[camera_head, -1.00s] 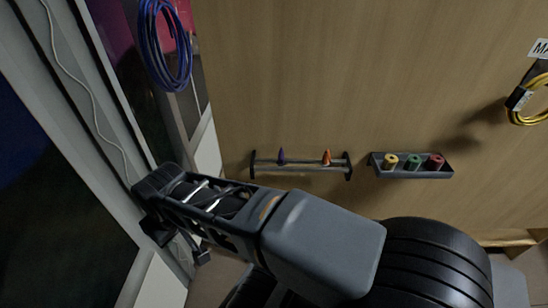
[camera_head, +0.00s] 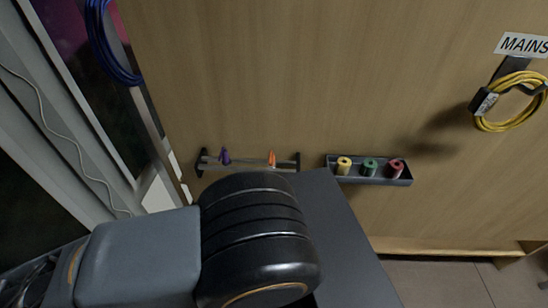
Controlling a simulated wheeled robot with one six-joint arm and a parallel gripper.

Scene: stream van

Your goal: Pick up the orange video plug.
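The orange video plug (camera_head: 272,159) is a small orange cone at the right part of a thin rail (camera_head: 246,168) on the wooden panel. A similar purple plug (camera_head: 225,156) is to its left on the same rail. My arm crosses the lower left of the view, in front of and below the rail. My gripper's fingertips are not in view; only dark parts toward the arm's end show at the bottom left corner, well away from the orange plug.
A grey tray (camera_head: 333,176) with a yellow, a green and a red roll is fixed right of the rail. A yellow cable coil (camera_head: 483,116) hangs under a MAINS sign (camera_head: 522,44) at right. A blue cable coil (camera_head: 101,45) hangs at upper left. The panel's middle is bare.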

